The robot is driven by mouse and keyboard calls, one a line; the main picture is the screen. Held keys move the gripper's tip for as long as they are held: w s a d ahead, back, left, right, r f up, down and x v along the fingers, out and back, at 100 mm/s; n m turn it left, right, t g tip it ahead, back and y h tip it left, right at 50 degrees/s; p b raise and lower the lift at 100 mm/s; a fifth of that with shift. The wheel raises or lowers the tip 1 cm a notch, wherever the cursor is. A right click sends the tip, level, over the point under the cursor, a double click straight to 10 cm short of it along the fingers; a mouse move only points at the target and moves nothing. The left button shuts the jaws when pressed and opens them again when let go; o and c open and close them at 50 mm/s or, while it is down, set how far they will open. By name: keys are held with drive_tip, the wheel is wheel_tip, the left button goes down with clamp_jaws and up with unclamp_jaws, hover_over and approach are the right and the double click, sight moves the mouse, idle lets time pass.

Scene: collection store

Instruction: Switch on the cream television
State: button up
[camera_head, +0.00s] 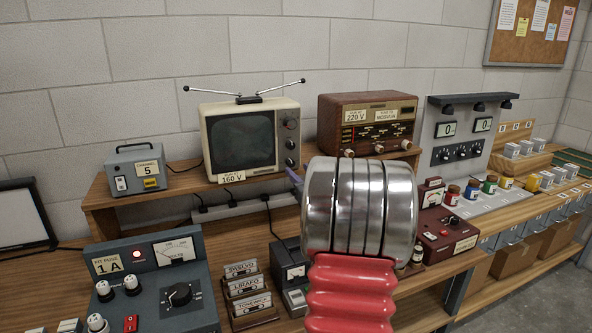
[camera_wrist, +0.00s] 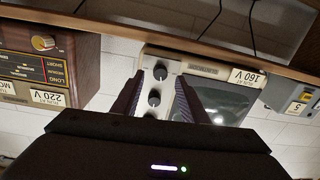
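The cream television (camera_head: 251,138) stands on the wooden shelf, with a dark screen and a "160 V" label. It also shows upside down in the wrist view (camera_wrist: 199,68). Its right-hand panel carries a column of knobs; the lowest knob (camera_head: 290,162) is just left of my arm. In the wrist view my gripper (camera_wrist: 160,76) is open and empty, its two dark fingers pointing at the television's panel. A dark knob (camera_wrist: 160,73) appears between the fingertips; whether they touch it I cannot tell. In the head view my arm hides most of the gripper.
A brown radio (camera_head: 367,122) labelled "220 V" stands right of the television. A grey box (camera_head: 136,170) marked "5" stands left. Below, a grey power unit (camera_head: 155,280) shows a "1 A" fuse label and a lit red lamp. Cables hang under the shelf.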

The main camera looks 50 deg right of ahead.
drive_tip(key=v, duration=0.9)
drive_tip(key=shift+s+a, duration=0.2)
drive_tip(key=shift+s, duration=0.05)
drive_tip(key=w+a+r+g, duration=0.2)
drive_tip(key=w+a, duration=0.4)
drive_tip(key=a, duration=0.3)
drive_tip(key=a+f+g+y, duration=0.2)
drive_tip(key=a+g, duration=0.1)
drive_tip(key=a, duration=1.3)
drive_tip(key=s+a+f+n+g+y, duration=0.1)
drive_tip(key=s+a+f+y, duration=0.1)
drive_tip(key=s+a, duration=0.3)
drive_tip(key=s+a+f+n+g+y, duration=0.2)
drive_tip(key=s+a, duration=0.3)
drive_tip(key=a, duration=0.8)
drive_tip(key=s+a+f+n+g+y, duration=0.2)
drive_tip(key=s+a+f, duration=0.2)
drive_tip(key=a, duration=0.5)
drive_tip(key=shift+s+a, duration=0.3)
drive_tip(key=shift+s, duration=0.65)
